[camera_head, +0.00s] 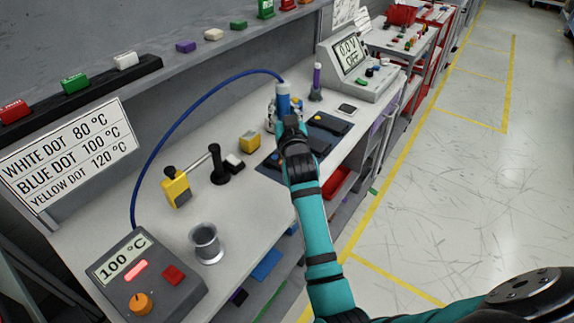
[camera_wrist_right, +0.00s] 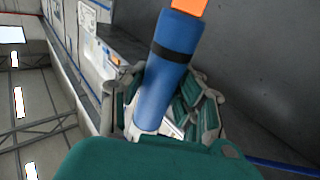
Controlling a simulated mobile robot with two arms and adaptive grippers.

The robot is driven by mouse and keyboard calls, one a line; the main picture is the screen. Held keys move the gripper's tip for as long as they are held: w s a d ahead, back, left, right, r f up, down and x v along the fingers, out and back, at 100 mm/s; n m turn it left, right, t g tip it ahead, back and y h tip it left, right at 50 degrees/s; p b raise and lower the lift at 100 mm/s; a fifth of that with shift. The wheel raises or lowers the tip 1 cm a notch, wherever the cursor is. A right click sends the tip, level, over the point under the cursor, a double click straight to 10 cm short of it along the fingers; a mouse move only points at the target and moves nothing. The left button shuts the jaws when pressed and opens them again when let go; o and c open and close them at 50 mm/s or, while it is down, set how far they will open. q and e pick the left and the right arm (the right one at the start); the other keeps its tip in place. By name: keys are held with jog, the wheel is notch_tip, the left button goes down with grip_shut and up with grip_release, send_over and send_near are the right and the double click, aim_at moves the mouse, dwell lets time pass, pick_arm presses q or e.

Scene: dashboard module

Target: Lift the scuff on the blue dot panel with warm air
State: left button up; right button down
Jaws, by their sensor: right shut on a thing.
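My right gripper (camera_head: 284,112) is shut on the blue hot-air handpiece (camera_head: 283,89), over the back of the bench. In the right wrist view, the fingers (camera_wrist_right: 170,112) close around the blue handpiece (camera_wrist_right: 171,62), which has a black band and an orange end. Its blue hose (camera_head: 185,112) arcs to the grey air station (camera_head: 150,281), whose display reads 100 °C. A sign (camera_head: 70,155) lists blue dot at 100 °C. Dark panels (camera_head: 328,124) lie beside and partly behind my gripper and arm. I cannot tell which has the blue dot, and no scuff shows. My left gripper is out of view.
A metal cup-like holder (camera_head: 206,244) stands by the station. A yellow tool (camera_head: 176,187), a black stand (camera_head: 218,166) and a yellow block (camera_head: 250,141) are on the bench. A purple-topped stand (camera_head: 316,82) and a meter reading 0.0 V OFF (camera_head: 350,57) stand beyond the handpiece.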

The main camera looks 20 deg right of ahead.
aim_at(281, 83)
jog(key=shift+a+r, duration=0.2)
jog(key=shift+r, duration=0.1)
notch_tip(281, 83, up, 9)
jog(key=p, duration=0.8)
jog(key=shift+p, duration=0.4)
jog(key=shift+f, duration=0.15)
jog(key=shift+f, duration=0.1)
